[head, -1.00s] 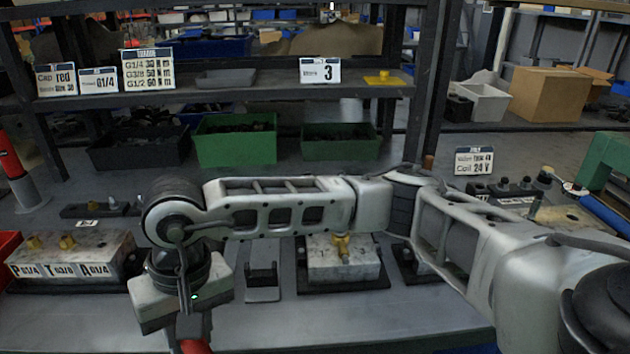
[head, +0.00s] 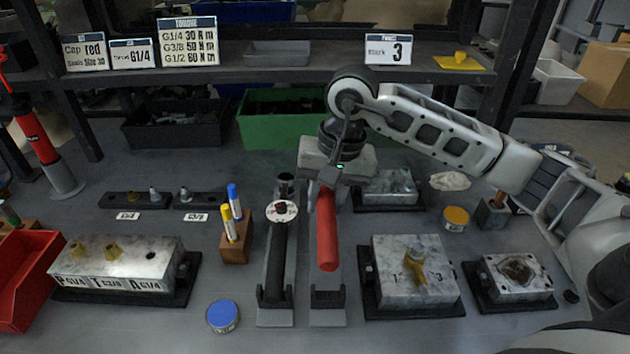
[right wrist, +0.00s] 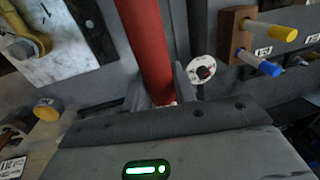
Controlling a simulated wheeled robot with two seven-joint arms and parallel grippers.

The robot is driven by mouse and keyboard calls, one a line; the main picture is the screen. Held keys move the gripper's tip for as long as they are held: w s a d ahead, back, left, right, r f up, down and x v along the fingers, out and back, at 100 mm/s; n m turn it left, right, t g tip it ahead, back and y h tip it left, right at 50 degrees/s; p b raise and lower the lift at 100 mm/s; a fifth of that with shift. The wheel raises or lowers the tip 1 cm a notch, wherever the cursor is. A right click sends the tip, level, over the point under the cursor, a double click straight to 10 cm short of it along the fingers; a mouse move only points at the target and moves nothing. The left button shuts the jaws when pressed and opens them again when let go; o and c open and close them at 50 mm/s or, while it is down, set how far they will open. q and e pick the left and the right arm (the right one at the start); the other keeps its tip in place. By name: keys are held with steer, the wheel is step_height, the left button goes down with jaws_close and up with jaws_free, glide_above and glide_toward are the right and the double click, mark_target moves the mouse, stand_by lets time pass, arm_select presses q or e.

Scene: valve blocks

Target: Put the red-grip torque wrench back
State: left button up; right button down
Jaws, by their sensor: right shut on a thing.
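The red-grip torque wrench (head: 327,230) hangs from my right gripper (head: 325,182), with its red grip pointing toward the front. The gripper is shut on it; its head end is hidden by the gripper. The red grip also shows in the right wrist view (right wrist: 148,45), running up from the jaws. In the head view the wrench is over the right-hand grey cradle (head: 328,310); whether it touches the cradle cannot be told. A black-grip wrench (head: 276,255) lies in the cradle to its left. My left gripper is not in view.
A valve block with a yellow handle (head: 414,270) stands close on the right. A wooden marker holder (head: 235,246) stands left of the black wrench. A blue-lidded tin (head: 222,316) is at the front. The shelf (head: 290,84) crosses behind the arm.

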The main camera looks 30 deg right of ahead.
steer(key=shift+w+d+r, duration=0.1)
steer(key=shift+d, duration=0.05)
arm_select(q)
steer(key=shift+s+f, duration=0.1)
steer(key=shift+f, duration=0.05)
arm_select(e)
steer(key=shift+s+f+b, duration=0.2)
steer(key=shift+b, duration=0.35)
step_height(320, 180, down, 4)
steer(key=b, duration=0.3)
steer(key=shift+r+b, duration=0.15)
steer(key=shift+b, duration=0.2)
steer(key=shift+f+b, duration=0.3)
steer(key=shift+f, duration=0.05)
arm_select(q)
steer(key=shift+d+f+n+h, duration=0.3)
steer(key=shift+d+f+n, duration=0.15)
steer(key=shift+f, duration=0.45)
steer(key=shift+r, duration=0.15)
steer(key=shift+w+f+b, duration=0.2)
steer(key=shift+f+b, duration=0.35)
